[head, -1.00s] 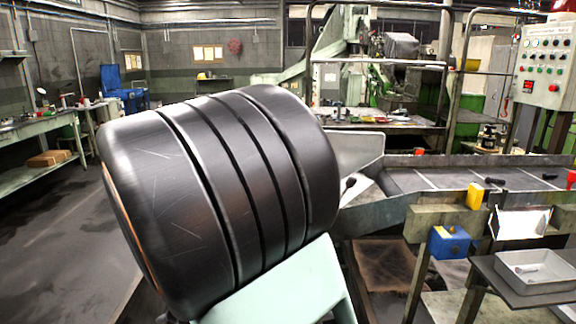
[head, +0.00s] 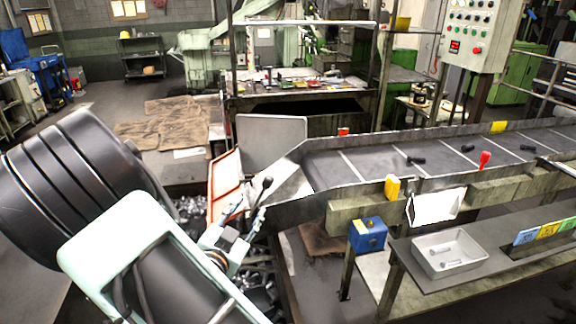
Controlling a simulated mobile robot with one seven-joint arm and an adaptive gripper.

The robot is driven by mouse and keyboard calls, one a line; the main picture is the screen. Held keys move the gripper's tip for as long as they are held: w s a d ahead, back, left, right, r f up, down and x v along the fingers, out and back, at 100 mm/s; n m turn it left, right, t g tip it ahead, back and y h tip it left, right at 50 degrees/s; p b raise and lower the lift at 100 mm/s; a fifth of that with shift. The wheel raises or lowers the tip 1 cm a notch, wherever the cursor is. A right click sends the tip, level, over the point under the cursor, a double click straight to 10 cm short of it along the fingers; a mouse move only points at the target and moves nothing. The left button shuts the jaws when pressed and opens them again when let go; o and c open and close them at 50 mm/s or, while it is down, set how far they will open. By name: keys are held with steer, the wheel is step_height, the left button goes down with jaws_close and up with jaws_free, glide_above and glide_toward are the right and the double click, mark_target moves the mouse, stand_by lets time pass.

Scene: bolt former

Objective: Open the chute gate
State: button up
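The metal chute (head: 283,188) slopes down at the left end of the conveyor. A lever with a black knob (head: 267,183) stands at its lower end, in the head view. I cannot clearly tell the gate plate apart from the chute metal there. My gripper (head: 246,212) reaches up from the lower left, just below and left of the knob. Its fingers look spread apart, with nothing held between them. Whether a finger touches the lever is not clear. My arm hides part of the area below the chute.
A red-rimmed panel (head: 222,187) stands left of the chute, above a heap of metal parts (head: 262,285). The conveyor (head: 350,165) carries a few dark bolts. A blue box (head: 367,234), yellow block (head: 392,187) and grey tray (head: 450,254) are at right. A control box (head: 472,34) stands behind.

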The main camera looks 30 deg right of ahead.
mark_target(268, 185)
steer(key=shift+h, duration=0.5)
steer(key=x, duration=0.4)
steer(key=s+r+p+x, duration=0.1)
steer(key=x, duration=0.3)
steer(key=d+r+p+x, duration=0.1)
steer(key=x, duration=0.3)
steer(key=shift+s+d, duration=0.15)
steer(key=shift+c, duration=0.4)
steer(key=shift+f, duration=0.1)
steer(key=c, duration=0.8)
jaws_close()
steer(key=shift+f, duration=0.1)
